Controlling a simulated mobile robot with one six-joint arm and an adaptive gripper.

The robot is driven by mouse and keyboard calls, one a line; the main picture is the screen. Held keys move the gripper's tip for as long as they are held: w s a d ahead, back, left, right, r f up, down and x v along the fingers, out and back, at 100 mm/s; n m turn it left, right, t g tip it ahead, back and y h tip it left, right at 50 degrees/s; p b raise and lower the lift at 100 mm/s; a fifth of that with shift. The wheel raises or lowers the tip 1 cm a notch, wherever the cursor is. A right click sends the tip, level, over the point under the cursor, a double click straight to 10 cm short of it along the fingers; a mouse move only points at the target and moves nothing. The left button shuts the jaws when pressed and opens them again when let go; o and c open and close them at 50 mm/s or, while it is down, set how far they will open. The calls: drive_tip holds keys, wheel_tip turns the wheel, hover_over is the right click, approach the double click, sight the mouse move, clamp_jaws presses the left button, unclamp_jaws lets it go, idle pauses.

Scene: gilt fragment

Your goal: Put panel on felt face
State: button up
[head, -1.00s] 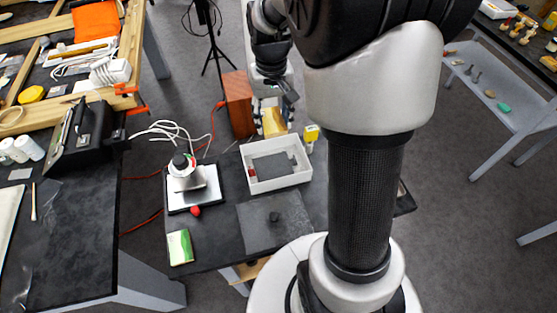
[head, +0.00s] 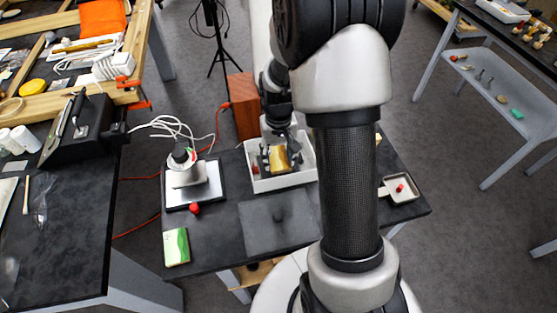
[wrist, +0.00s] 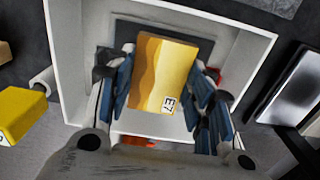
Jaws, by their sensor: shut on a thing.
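My gripper (head: 278,163) is shut on the panel (head: 279,157), a small gold and yellow block. In the wrist view the panel (wrist: 165,72) carries a white "E7" label, and the blue-padded fingers of my gripper (wrist: 157,85) hold it on both sides. The panel is over the open white tray (head: 285,184), inside its outline. A dark grey flat pad (wrist: 130,33), possibly the felt face, shows in the tray beyond and beside the panel. Much of it is hidden by the panel and fingers. I cannot tell whether the panel touches it.
The tray's white walls (wrist: 72,70) surround the fingers. A yellow block (wrist: 18,112) is outside it. A dark slab with a knob (head: 262,232) lies in front. A device on a plate (head: 208,192) and a red ball (head: 195,208) stand left; a small dish (head: 403,197) is right.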

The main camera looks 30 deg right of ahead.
drive_tip(key=shift+f, duration=0.55)
drive_tip(key=shift+f, duration=0.15)
drive_tip(key=o, duration=1.1)
drive_tip(key=shift+c, duration=0.2)
wheel_tip(320, 180, up, 11)
drive_tip(key=p, duration=0.4)
wheel_tip(320, 180, up, 12)
drive_tip(key=n+t, duration=0.1)
drive_tip(key=t, duration=0.1)
hover_over(279, 160)
drive_tip(key=s+a, duration=0.6)
drive_tip(key=s+a+r+n+t, duration=0.1)
drive_tip(key=s+a+r, duration=0.1)
drive_tip(key=s, duration=0.4)
drive_tip(key=s+a+r+n+t, duration=0.1)
drive_tip(key=s+a+r, duration=0.2)
drive_tip(key=s, duration=0.4)
drive_tip(key=shift+a+t, duration=0.3)
drive_tip(key=shift+a, duration=0.4)
